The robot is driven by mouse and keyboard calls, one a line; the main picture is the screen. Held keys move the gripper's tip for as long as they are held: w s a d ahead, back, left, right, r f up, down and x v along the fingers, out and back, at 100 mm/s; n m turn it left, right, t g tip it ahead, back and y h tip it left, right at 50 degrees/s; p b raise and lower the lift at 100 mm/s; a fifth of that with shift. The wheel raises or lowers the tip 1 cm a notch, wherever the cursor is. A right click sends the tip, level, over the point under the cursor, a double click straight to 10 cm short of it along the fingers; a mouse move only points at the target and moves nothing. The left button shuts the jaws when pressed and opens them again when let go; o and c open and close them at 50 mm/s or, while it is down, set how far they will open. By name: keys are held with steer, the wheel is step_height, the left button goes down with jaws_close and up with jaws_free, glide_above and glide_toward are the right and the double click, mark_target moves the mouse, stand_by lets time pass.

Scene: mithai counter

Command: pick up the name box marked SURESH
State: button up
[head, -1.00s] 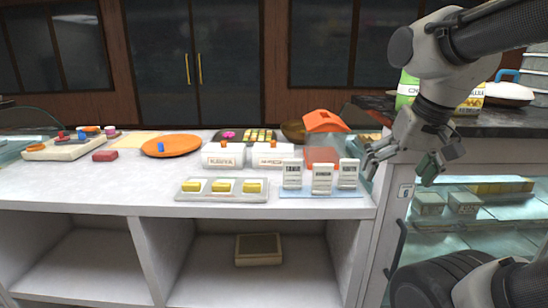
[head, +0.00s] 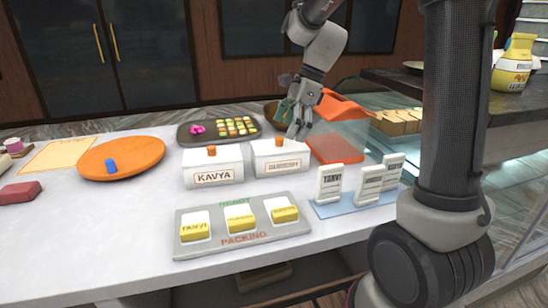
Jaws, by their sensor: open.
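No label reads clearly as SURESH. Three white upright name pieces stand on a light blue mat (head: 327,210). My gripper (head: 297,128) is open and empty, pointing down by the second box's far right corner, behind and left of the name pieces. Whether it touches the box cannot be told.
A grey tray (head: 190,244) marked READY and PACKING holds yellow-and-white pieces at the front. An orange plate (head: 122,160), a dark sweets tray (head: 200,141) and an orange-topped clear bin (head: 340,108) stand around. Bare counter lies at front left.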

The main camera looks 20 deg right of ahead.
mark_target(281, 145)
steer(key=x, duration=0.6)
steer(key=shift+w+f, duration=0.1)
steer(key=shift+f, duration=0.35)
steer(key=shift+c, duration=0.4)
steer(key=c, duration=1)
